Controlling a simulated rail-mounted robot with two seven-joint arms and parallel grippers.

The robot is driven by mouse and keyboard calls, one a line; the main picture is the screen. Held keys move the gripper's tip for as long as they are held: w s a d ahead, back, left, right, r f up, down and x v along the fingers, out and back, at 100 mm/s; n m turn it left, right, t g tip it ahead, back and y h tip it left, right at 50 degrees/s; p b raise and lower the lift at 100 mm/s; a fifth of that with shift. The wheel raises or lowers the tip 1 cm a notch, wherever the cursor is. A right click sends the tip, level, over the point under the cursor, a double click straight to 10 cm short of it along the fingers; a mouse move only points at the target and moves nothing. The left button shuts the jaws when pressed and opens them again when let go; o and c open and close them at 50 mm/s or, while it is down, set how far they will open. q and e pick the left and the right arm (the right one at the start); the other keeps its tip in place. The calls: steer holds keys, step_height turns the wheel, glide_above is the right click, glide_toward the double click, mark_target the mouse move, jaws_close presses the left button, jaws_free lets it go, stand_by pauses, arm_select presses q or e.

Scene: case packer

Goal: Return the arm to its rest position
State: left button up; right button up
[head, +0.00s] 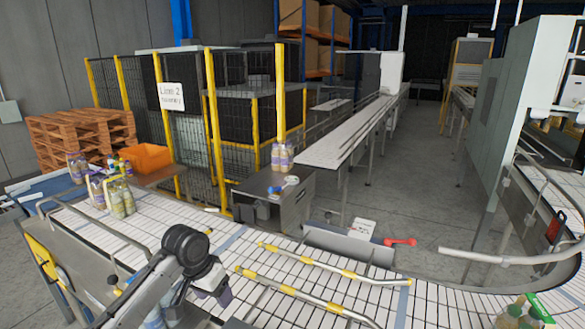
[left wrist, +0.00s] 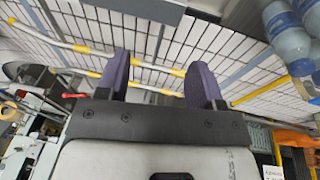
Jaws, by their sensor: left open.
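My left arm reaches in from the bottom of the head view. Its gripper (head: 218,290) hangs over the front part of the white slatted conveyor (head: 300,268). In the left wrist view the two purple fingers of the gripper (left wrist: 160,75) stand apart with nothing between them. The conveyor's slats and yellow-jointed guide rails show beyond the fingers. My right gripper is in neither view.
Bottles (head: 122,200) stand on the conveyor at the left. Guide rails (head: 300,290) run along the belt. A yellow-posted fence (head: 212,120) stands behind.

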arm_select(q)
steer(key=d+r+m+t+y, duration=0.1)
steer(key=d+r+m+t, duration=0.25)
steer(key=r+t, duration=0.8)
steer(key=s+r+n+p, duration=0.1)
steer(key=s+r+p, duration=0.1)
steer(key=s+r, duration=0.35)
steer(key=s+a+f+n+g+p, duration=0.1)
steer(key=s+f+g, duration=0.2)
steer(key=s+f, duration=0.8)
steer(key=s+a+f+n+g+p, duration=0.2)
steer(key=s+f+g, duration=0.1)
steer(key=s+f, duration=0.8)
steer(key=s+a+f+n+g+y+p, duration=0.1)
steer(key=s+a+f+n+g+p, duration=0.1)
steer(key=s+f, duration=0.9)
steer(key=s+g, duration=0.1)
steer(key=s, duration=0.5)
steer(key=shift+s+a+f, duration=0.2)
steer(key=shift+s+f, duration=0.15)
